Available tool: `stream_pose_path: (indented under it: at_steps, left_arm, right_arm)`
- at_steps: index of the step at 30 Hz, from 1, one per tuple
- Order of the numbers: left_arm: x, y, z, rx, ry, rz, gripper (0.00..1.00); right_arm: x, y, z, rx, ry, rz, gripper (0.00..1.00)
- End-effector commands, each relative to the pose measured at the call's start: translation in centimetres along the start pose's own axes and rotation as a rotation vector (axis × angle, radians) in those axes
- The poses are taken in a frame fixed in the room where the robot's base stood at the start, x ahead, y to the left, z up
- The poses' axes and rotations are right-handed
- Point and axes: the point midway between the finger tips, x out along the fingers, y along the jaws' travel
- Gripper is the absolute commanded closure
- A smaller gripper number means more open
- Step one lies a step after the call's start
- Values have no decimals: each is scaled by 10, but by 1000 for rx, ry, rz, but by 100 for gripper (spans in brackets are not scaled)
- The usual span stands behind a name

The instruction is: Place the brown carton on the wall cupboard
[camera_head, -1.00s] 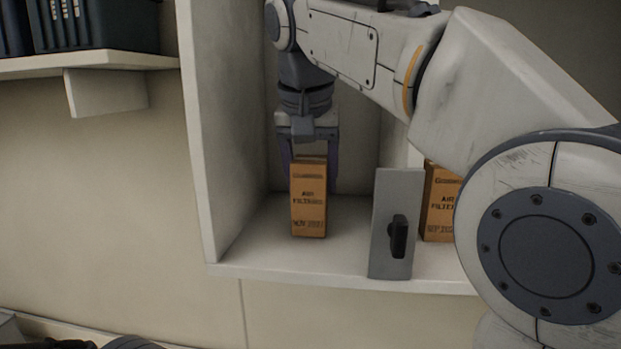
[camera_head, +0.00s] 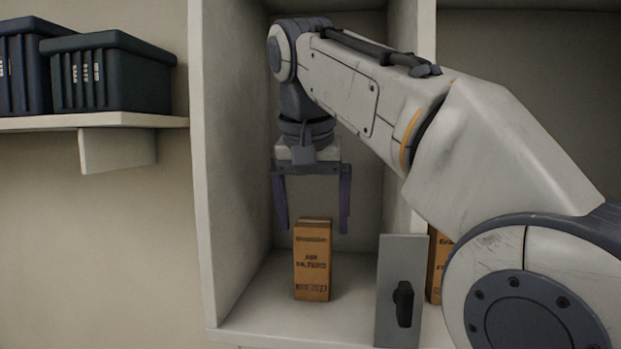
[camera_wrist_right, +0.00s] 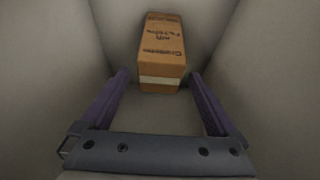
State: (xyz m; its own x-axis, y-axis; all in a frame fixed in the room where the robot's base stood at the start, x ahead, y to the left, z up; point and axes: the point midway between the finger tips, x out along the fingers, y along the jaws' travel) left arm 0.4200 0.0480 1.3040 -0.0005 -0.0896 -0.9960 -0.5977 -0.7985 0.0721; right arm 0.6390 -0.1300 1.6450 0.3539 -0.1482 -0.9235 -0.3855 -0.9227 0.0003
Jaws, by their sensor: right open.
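The brown carton (camera_head: 312,262), printed "AIR FILTERS", stands upright on the floor of the open wall cupboard (camera_head: 262,318), in its left compartment. My right gripper (camera_head: 313,228) is open, with its fingertips raised around the level of the carton's top in the head view, and it holds nothing. In the right wrist view the carton (camera_wrist_right: 162,55) lies beyond the open fingers (camera_wrist_right: 160,85), apart from them. My left gripper is not in view.
A grey door panel with a black handle (camera_head: 403,300) stands at the cupboard's front, right of the carton. A second brown carton (camera_head: 436,262) is partly hidden behind it and my arm. Dark bins (camera_head: 112,75) sit on a shelf (camera_head: 100,122) at left.

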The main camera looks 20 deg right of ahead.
Motion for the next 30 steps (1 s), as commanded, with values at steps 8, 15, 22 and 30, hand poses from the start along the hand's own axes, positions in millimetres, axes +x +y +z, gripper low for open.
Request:
stream_pose_path:
  at_steps: [8,15,22,30]
  left_arm:
    - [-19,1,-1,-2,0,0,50]
    - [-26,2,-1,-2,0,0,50]
    - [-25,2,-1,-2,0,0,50]
    - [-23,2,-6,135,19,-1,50]
  right_arm:
    - [-57,-1,-2,-1,0,-1,5]
    - [-77,0,0,0,-1,0,5]
    - [-78,0,0,0,-2,0,5]
    - [-77,-8,16,-2,-16,-21,5]
